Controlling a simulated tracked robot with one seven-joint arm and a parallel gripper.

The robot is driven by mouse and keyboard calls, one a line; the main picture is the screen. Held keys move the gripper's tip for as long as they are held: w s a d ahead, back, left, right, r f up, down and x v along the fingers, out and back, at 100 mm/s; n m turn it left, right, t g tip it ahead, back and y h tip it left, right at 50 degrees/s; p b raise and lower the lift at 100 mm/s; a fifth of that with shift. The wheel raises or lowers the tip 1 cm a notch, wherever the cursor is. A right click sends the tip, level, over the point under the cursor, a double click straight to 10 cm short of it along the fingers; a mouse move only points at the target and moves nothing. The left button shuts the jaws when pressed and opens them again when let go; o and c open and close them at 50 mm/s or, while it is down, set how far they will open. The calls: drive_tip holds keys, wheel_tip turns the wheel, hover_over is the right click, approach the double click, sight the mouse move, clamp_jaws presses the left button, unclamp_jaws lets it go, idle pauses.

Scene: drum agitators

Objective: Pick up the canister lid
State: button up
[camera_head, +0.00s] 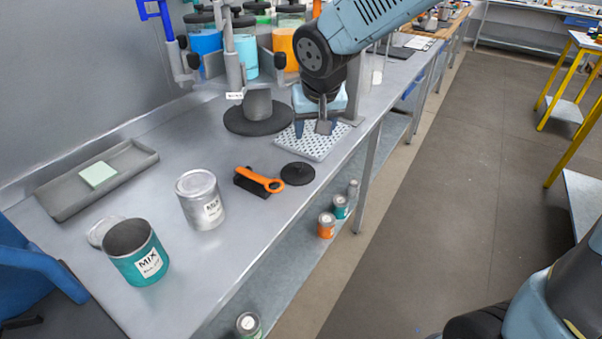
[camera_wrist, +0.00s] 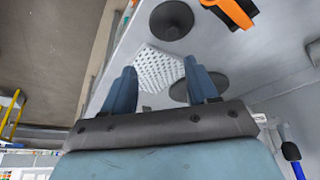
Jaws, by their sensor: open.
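A flat black round lid with a small raised centre (camera_head: 298,173) lies on the grey bench near its front edge. It also shows at the top of the wrist view (camera_wrist: 172,18). A pale silver lid (camera_head: 102,231) lies behind the open teal MIX canister (camera_head: 138,252), which partly hides it. I cannot tell which of the two is the canister lid. My gripper (camera_head: 315,128) points down over the white perforated mat, beyond the black lid. In the wrist view my gripper (camera_wrist: 162,82) is open, with nothing between its fingers.
A closed silver can (camera_head: 201,200) stands farther left. The white perforated mat (camera_head: 312,141) and a dark round base (camera_head: 258,120) are near my gripper. A grey tray (camera_head: 60,193) lies along the wall.

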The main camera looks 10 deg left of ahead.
sight(298, 164)
drive_tip(key=x, duration=0.5)
drive_tip(key=a+x, duration=0.1)
drive_tip(key=x, duration=0.4)
drive_tip(key=s+a+x, duration=0.1)
drive_tip(key=x, duration=0.3)
drive_tip(key=shift+w+a+f, duration=0.15)
drive_tip(key=shift+a+f, duration=0.1)
drive_tip(key=shift+f, duration=0.2)
clamp_jaws()
drive_tip(key=shift+r, duration=0.15)
